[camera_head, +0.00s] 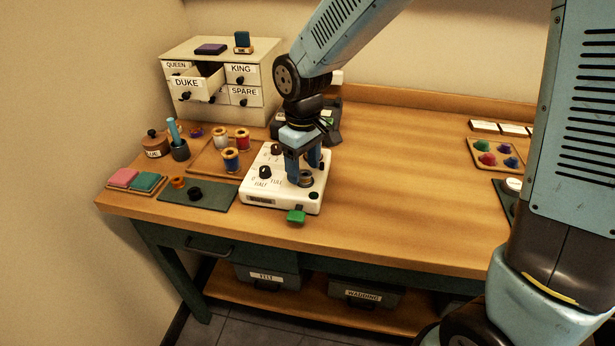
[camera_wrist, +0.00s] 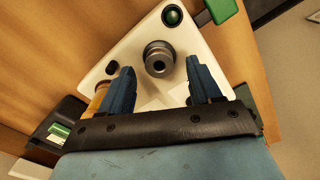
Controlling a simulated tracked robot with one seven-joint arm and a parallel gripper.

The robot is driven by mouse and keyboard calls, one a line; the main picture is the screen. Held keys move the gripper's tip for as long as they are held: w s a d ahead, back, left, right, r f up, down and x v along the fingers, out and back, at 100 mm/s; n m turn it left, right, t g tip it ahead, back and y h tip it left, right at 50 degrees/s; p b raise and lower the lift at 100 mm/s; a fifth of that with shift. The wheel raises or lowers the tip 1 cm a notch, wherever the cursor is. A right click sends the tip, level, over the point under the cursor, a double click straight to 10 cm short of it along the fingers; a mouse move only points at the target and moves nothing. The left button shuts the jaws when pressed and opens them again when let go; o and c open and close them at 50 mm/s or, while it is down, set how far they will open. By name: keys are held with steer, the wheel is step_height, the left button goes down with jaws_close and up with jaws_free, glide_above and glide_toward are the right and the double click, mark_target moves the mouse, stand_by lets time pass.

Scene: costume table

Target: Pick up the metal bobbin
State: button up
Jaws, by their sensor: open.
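The metal bobbin (camera_head: 306,179) stands upright on the right part of the white winder box (camera_head: 258,199), near a dark green button. In the wrist view the grey, round-topped bobbin (camera_wrist: 159,58) with its dark centre hole shows in the gap ahead of the fingers. My gripper (camera_head: 303,171) is open over the box, its two blue fingers pointing down at the bobbin. In the wrist view my gripper (camera_wrist: 160,67) has one fingertip to each side of the bobbin, with visible gaps. I cannot tell whether the tips reach down beside it.
A green lever (camera_head: 296,215) sticks out from the box's front, and black knobs (camera_head: 265,172) stand on its left part. Thread spools (camera_head: 231,160) stand on a tray to the left. A drawer cabinet (camera_head: 222,78) is behind.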

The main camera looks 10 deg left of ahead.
steer(key=shift+f, duration=0.65)
steer(key=shift+c, duration=0.3)
jaws_close()
